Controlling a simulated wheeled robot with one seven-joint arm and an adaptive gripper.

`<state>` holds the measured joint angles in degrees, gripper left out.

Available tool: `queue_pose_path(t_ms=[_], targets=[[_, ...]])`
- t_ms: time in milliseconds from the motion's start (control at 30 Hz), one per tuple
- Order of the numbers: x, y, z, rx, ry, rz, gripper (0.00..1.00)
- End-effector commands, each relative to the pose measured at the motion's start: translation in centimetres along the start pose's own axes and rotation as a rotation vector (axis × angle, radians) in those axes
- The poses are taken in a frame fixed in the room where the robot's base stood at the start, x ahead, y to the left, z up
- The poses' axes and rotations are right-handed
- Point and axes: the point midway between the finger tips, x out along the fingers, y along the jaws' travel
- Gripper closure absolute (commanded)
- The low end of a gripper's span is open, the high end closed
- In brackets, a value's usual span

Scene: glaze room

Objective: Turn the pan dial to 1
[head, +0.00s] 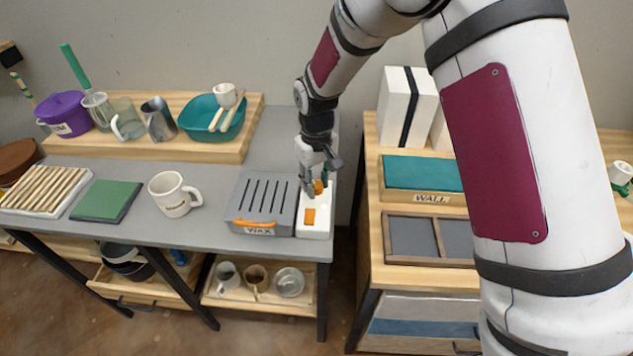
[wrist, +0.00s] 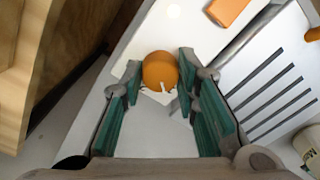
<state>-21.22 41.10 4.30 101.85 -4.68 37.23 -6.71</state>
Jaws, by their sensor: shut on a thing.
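The pan dial is a round orange knob (head: 319,187) on a white control panel (head: 316,231) at the right end of the grey table. In the wrist view the knob (wrist: 160,70) sits between the fingertips of my gripper (wrist: 161,72), which is shut on it. In the head view my gripper (head: 312,184) reaches down over the panel and partly hides the knob. I cannot tell which number the dial points to.
An orange rectangular switch (head: 310,216) is on the same panel. A grey slotted box labelled WAX (head: 262,207) stands just left of it. A cream mug (head: 172,196) is further left. A gap separates the table from the wooden cabinet (head: 369,240) on the right.

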Motion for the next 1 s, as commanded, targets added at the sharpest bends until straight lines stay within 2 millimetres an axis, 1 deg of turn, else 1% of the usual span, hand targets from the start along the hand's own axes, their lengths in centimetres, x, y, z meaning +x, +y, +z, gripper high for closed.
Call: queue_pose_path(t_ms=[100, 300, 867, 900, 933, 1000], targets=[[0.01, -0.02, -0.13, -0.063, 0.003, 0.0, 0.99], [-0.04, -0.01, -0.12, -0.13, 0.003, 0.0, 0.99], [-0.07, -0.07, -0.09, -0.16, 0.002, 0.0, 0.99], [-0.07, -0.07, -0.09, -0.16, 0.002, 0.0, 0.65], [-0.06, -0.06, -0.08, -0.159, 0.002, 0.0, 0.63], [-0.05, -0.06, -0.07, -0.159, 0.002, 0.0, 0.63]])
